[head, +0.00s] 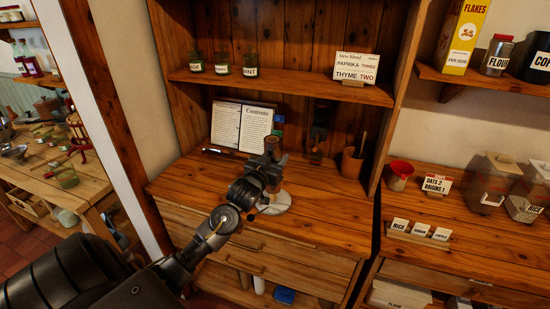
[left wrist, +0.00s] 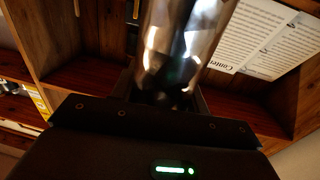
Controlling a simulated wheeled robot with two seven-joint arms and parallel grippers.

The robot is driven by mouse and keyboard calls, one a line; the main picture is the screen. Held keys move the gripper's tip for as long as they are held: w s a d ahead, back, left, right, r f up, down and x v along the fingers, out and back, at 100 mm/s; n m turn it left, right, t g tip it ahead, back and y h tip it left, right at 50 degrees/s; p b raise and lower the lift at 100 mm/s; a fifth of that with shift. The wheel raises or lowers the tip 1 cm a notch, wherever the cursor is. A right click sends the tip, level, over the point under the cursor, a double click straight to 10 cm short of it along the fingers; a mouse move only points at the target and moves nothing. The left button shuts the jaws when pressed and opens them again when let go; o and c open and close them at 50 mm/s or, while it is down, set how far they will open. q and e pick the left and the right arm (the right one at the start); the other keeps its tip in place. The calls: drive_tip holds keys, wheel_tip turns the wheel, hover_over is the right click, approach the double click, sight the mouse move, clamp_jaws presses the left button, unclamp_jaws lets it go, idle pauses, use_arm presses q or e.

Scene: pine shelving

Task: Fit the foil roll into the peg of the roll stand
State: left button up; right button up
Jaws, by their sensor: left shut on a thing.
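My left gripper (head: 270,174) is over the cabinet top in the head view, shut on the foil roll. The shiny, reflective foil roll (left wrist: 180,45) fills the upper middle of the left wrist view, between the fingers. In the head view the gripper mostly covers the roll. My right gripper is not in view.
A brown cup (head: 352,164) stands to the right. A shelf (head: 285,88) with jars overhangs the back. The wood right of the stand is clear.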

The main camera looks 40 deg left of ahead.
use_arm(q)
drive_tip(key=shift+f+b, duration=0.7)
drive_tip(key=shift+f, duration=0.6)
drive_tip(key=o, duration=1.2)
wheel_tip(320, 180, up, 19)
drive_tip(key=p, duration=1.1)
drive_tip(key=shift+r, duration=0.15)
